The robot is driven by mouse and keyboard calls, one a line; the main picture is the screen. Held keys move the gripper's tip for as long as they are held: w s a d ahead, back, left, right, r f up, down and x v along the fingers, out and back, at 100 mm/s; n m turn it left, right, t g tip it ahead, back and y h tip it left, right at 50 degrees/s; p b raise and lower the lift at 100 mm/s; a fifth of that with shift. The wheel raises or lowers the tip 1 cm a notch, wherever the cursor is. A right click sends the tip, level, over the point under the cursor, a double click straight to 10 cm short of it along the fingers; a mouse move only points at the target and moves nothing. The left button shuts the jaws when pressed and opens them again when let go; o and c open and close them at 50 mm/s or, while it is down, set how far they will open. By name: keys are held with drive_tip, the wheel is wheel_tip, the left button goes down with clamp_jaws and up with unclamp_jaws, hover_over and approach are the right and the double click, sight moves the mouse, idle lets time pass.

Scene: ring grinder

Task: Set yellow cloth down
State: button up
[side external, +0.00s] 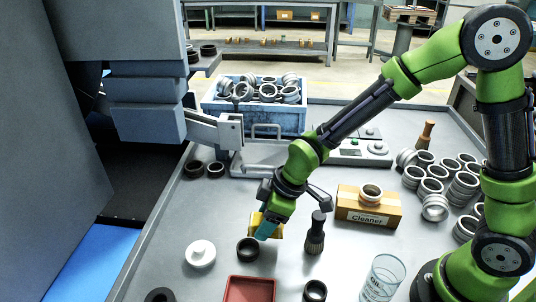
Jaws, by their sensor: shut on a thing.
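The yellow cloth (254,222) is in my gripper (266,232), low over the middle front of the grey table. A teal part at the gripper's end covers some of the cloth, and yellow shows on both sides of it. My gripper is shut on the cloth. I cannot tell whether the cloth touches the table. A dark ring (248,249) lies just below and to the left of it.
A dark-handled brush (315,235) stands close on the right. A white lidded piece (200,254) and red tray (250,291) lie in front. A Cleaner box (368,218) with a ring, a glass labelled Oil (383,278) and many metal rings (436,185) are rightward. A blue crate (255,121) is behind.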

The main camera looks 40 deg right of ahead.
drive_tip(key=shift+m, duration=0.5)
drive_tip(key=w+d, duration=0.1)
drive_tip(key=w+d+r, duration=0.1)
drive_tip(key=d, duration=0.1)
drive_tip(key=shift+w+d, duration=0.25)
drive_tip(key=w+d+r, duration=0.4)
drive_tip(key=w, duration=0.3)
drive_tip(key=shift+n, duration=0.5)
drive_tip(key=f, duration=0.9)
drive_tip(key=shift+s+d+f, duration=0.1)
drive_tip(key=shift+s+f, duration=0.2)
drive_tip(key=shift+s, duration=0.05)
drive_tip(key=shift+f, duration=0.1)
drive_tip(key=o, duration=1)
